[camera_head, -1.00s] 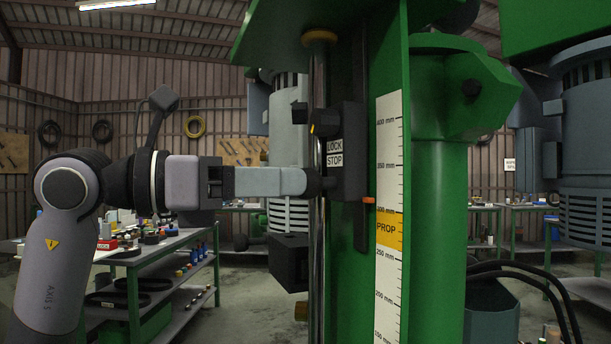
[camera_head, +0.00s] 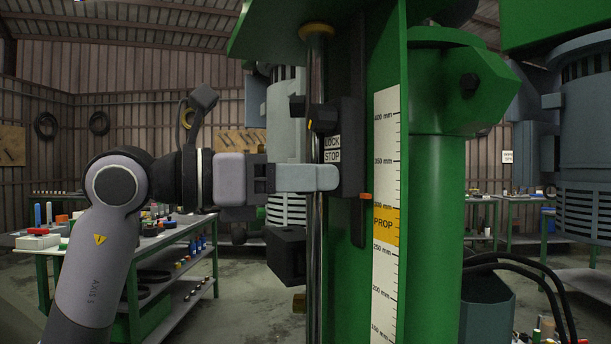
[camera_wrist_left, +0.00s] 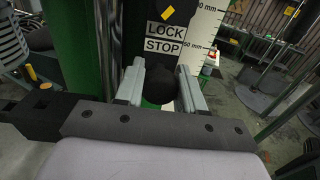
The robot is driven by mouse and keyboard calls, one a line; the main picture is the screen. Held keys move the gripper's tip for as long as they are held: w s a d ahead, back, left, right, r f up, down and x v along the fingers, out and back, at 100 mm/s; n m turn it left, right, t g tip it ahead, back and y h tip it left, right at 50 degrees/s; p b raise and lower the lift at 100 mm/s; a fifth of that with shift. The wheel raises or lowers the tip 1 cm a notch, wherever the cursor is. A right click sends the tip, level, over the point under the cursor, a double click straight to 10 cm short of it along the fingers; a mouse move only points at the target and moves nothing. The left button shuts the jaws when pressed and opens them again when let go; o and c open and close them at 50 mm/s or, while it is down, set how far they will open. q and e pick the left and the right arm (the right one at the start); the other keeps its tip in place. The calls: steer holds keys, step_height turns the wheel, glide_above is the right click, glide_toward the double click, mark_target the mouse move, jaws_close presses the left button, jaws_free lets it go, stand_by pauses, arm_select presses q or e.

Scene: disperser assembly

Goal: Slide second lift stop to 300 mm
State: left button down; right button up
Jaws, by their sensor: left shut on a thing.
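The lift stop, a black block labelled LOCK STOP (camera_head: 350,140), sits on the green column beside the chrome rod (camera_head: 316,90). Its orange pointer (camera_head: 366,196) stands close to the 300 mm mark of the white scale (camera_head: 386,150), seemingly a little above it. My left gripper (camera_head: 330,178) is shut on the stop's black knob; in the left wrist view the knob (camera_wrist_left: 159,86) lies between both fingers, below the label (camera_wrist_left: 166,38). The head view hides most of the knob behind the fingers. My right gripper is not in view.
A second black block (camera_head: 287,255) is lower on the rod, below my left gripper. The orange PROP band (camera_head: 385,227) is on the scale below the pointer. A bench with small parts (camera_head: 160,240) stands at left. Black hoses (camera_head: 520,275) curve at lower right.

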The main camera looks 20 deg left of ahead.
arm_select(q)
steer(key=shift+f, duration=0.3)
steer(key=c, duration=0.8)
jaws_free()
steer(key=shift+o, duration=0.2)
steer(key=shift+s+a, duration=0.1)
steer(key=b+v, duration=0.1)
steer(key=v, duration=0.6)
